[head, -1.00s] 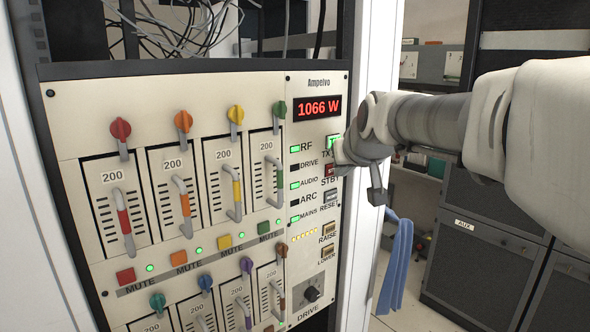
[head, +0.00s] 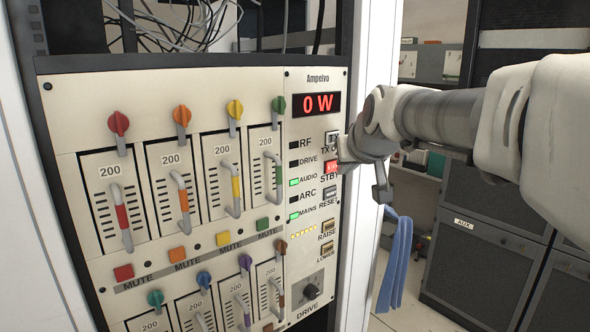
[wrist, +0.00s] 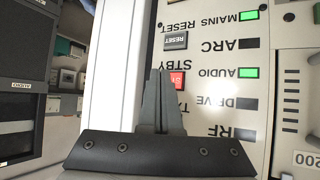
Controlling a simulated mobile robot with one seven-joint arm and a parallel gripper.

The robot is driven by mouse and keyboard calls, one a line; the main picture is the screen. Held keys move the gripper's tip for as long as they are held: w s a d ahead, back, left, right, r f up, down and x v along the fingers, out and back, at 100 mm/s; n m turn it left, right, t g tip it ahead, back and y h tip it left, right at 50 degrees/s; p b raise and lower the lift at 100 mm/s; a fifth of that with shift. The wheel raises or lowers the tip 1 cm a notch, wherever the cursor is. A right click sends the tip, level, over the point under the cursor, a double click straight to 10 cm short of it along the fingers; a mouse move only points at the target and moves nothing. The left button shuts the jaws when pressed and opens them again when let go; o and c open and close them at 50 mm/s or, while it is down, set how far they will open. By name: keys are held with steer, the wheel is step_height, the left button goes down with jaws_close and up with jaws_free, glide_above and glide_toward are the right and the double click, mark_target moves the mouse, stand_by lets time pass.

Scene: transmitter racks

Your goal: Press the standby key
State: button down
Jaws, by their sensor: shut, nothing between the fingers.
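The standby key (head: 330,168), labelled STBY, is lit red on the control column at the right of the amplifier panel. It also shows red in the wrist view (wrist: 177,79), upside down and partly hidden by a fingertip. My gripper (head: 342,165) is shut and empty, with its tips at the standby key. I cannot tell for sure whether the tips still touch it. The TX ON key (head: 332,138) above is grey and unlit. The display (head: 316,104) reads 0 W. The RF lamp (head: 294,145) is dark, while the AUDIO and MAINS lamps are green.
The RESET key (head: 329,196) sits just below the standby key, with RAISE (head: 328,227) and LOWER keys further down. Several levers and coloured knobs fill the panel's left. A white rack post (head: 366,200) stands right of the panel. A blue cloth (head: 395,260) hangs behind.

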steer(key=shift+s+d, duration=0.1)
steer(key=shift+s+d+b, duration=0.6)
steer(key=shift+s+d, duration=0.15)
steer(key=shift+s, duration=0.25)
steer(key=shift+s+d+b, duration=0.6)
steer(key=shift+s+d, duration=0.1)
steer(key=shift+s, duration=0.3)
